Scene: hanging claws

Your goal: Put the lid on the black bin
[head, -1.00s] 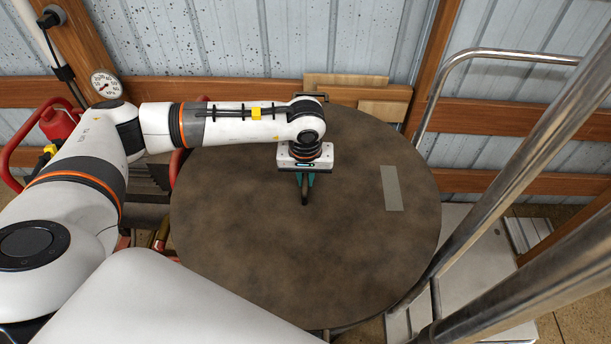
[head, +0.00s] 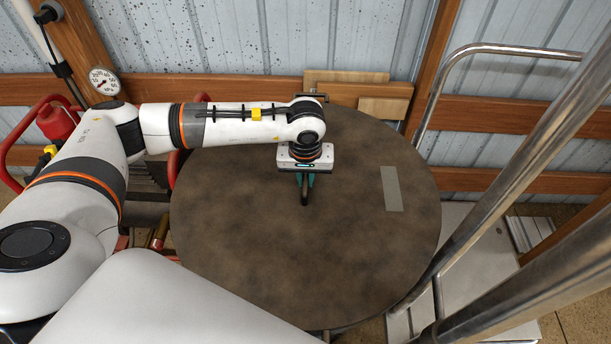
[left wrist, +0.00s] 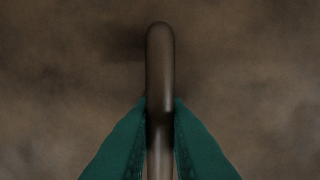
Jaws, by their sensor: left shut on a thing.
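The lid (head: 260,255) looks like a large, round, mottled brown disc that fills the middle of the head view, with a pale grey strip (head: 391,188) on its right part. Its bar handle (left wrist: 160,60) stands up near the middle in the left wrist view. My left gripper (head: 305,188) points down over the lid, and its teal fingers (left wrist: 160,125) are shut on the handle from both sides. I see no black bin; anything under the disc is hidden. My right gripper is not in view.
A corrugated wall with wooden beams (head: 240,92) stands behind the disc. Metal rails (head: 500,190) run along the right, close to the disc's edge. A gauge (head: 104,82) and a red object (head: 57,122) are at the left.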

